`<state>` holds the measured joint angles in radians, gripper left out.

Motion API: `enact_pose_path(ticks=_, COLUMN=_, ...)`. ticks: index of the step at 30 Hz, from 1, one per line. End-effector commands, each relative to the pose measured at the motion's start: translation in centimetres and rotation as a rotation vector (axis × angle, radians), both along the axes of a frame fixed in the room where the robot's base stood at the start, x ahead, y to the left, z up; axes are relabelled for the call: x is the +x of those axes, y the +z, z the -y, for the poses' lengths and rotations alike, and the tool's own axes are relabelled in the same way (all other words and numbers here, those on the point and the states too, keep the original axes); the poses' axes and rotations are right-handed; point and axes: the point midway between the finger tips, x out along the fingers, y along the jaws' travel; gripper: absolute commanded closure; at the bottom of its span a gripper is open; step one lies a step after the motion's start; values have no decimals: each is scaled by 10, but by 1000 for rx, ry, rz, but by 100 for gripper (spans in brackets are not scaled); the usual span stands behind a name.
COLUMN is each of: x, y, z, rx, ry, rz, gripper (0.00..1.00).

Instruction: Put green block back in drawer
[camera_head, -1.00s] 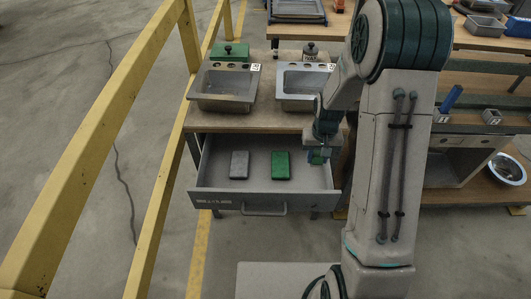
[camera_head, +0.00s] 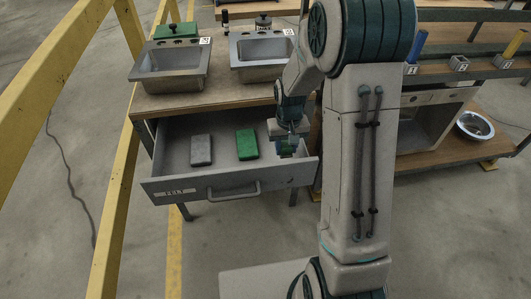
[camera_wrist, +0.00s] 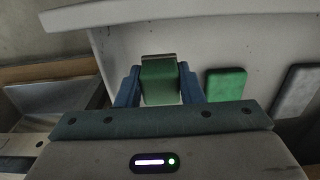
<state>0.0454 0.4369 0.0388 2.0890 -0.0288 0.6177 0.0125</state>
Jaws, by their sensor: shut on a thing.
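My gripper (camera_head: 286,151) is over the right part of the open drawer (camera_head: 225,184). In the wrist view its blue fingers (camera_wrist: 160,88) are shut on a green block (camera_wrist: 159,80). The held block is hard to make out in the head view, and I cannot tell whether it touches the drawer floor. A second green block (camera_head: 247,144) lies flat in the drawer to the left of my gripper. It also shows at the right of the wrist view (camera_wrist: 226,83).
A grey block (camera_head: 201,150) lies in the drawer left of the green one. Above the drawer is a counter (camera_head: 210,98) with two metal sinks (camera_head: 172,67). A yellow railing (camera_head: 108,200) runs along the left. The drawer's right wall is close to my gripper.

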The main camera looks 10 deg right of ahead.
Motion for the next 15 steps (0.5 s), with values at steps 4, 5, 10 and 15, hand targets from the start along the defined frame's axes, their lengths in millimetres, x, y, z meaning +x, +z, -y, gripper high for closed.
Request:
enact_pose_path(ticks=4, x=-1, y=-23, z=0, rx=0, ry=0, rz=-3, gripper=91)
enact_pose_path(ticks=5, x=0, y=-25, z=0, rx=0, ry=0, rz=-1, gripper=91)
enact_pose_path(ticks=10, x=0, y=-39, z=0, rx=0, ry=0, rz=-2, gripper=91)
enact_pose_path(ticks=15, x=0, y=-63, z=0, rx=0, ry=0, rz=-2, gripper=91)
